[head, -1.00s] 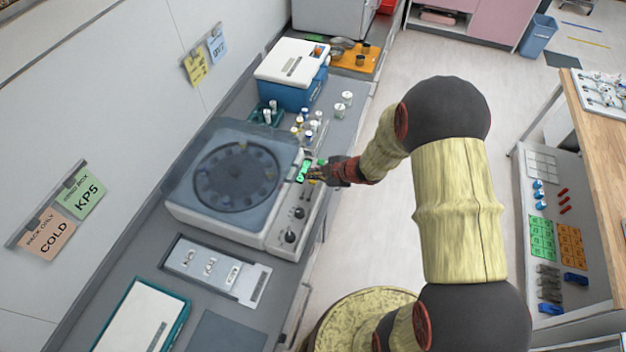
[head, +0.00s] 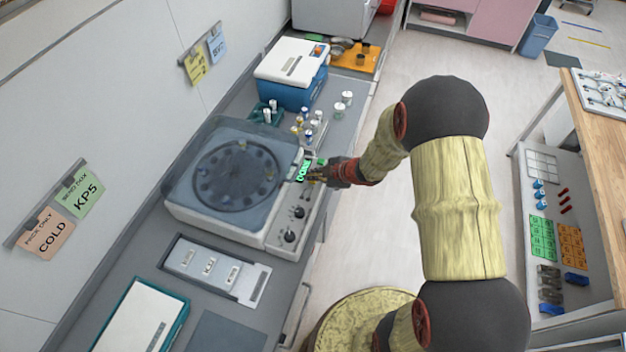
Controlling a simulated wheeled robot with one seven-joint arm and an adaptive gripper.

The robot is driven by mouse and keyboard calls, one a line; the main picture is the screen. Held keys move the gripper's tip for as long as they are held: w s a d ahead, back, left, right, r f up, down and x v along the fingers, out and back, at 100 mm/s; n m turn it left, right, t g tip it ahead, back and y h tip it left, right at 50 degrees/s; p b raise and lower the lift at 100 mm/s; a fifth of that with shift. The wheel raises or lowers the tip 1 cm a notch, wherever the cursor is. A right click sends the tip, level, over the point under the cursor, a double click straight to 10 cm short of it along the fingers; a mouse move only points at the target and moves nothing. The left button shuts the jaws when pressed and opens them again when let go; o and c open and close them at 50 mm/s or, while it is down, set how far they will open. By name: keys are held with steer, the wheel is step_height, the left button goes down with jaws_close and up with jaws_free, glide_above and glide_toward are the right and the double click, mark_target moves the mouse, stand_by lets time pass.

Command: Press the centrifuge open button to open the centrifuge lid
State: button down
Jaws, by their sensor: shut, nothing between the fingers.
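The centrifuge (head: 230,225) is a white box on the counter with a translucent blue-grey lid (head: 192,147). The dark round rotor (head: 235,175) shows through the lid. The lid lies over the rotor; I cannot tell whether it is fully down or slightly raised. The control panel (head: 305,212) on the right side carries a green-lit display (head: 303,171) and dark knobs. My gripper (head: 312,175) is shut and empty, its fingertips over the panel just right of the display. The fingers hide part of the panel, and I cannot make out the open button or any contact.
A blue cooler with a white lid (head: 291,66), several small vials (head: 307,124) and an orange tray (head: 352,60) stand behind. A grey tray (head: 216,270) and a teal-edged box (head: 140,320) lie in front.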

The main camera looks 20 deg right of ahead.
steer(key=shift+f+b, duration=0.4)
steer(key=shift+f, duration=0.15)
stand_by(0.8)
stand_by(0.3)
steer(key=shift+r+p, duration=0.9)
steer(key=shift+r, duration=0.05)
step_height(320, 180, up, 5)
steer(key=p, duration=0.4)
steer(key=shift+r+p, duration=0.1)
steer(key=shift+p, duration=0.2)
stand_by(0.4)
